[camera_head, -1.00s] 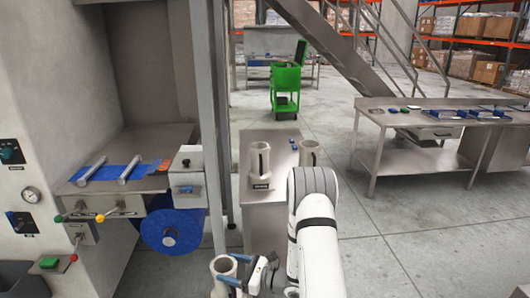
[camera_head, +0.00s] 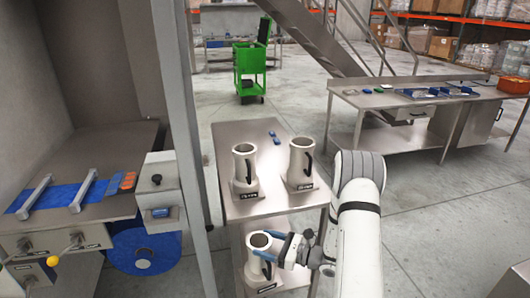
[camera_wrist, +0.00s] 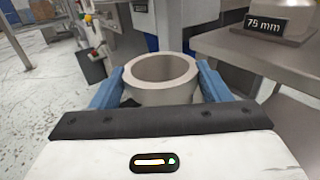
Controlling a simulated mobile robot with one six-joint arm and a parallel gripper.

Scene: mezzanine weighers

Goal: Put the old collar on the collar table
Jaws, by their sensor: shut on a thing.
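My gripper (camera_head: 274,250) has its blue fingers shut around a pale grey ring-shaped collar, the old collar (camera_head: 257,270). The collar is upright, with its open top up; it also shows between the fingers in the wrist view (camera_wrist: 160,97). The collar table (camera_head: 232,207) is a steel table just beyond it, with its top above the held collar in the head view. Two similar collars, a left one (camera_head: 244,167) and a right one (camera_head: 300,162), stand on that top on labelled bases. I cannot tell whether the held collar touches anything below.
A small blue item (camera_head: 275,137) lies at the table's back. A steel post (camera_head: 183,120) and a machine with a blue roll (camera_head: 143,252) stand left. A long steel bench (camera_head: 400,97) is at right, a green cart (camera_head: 249,70) behind. Floor between is clear.

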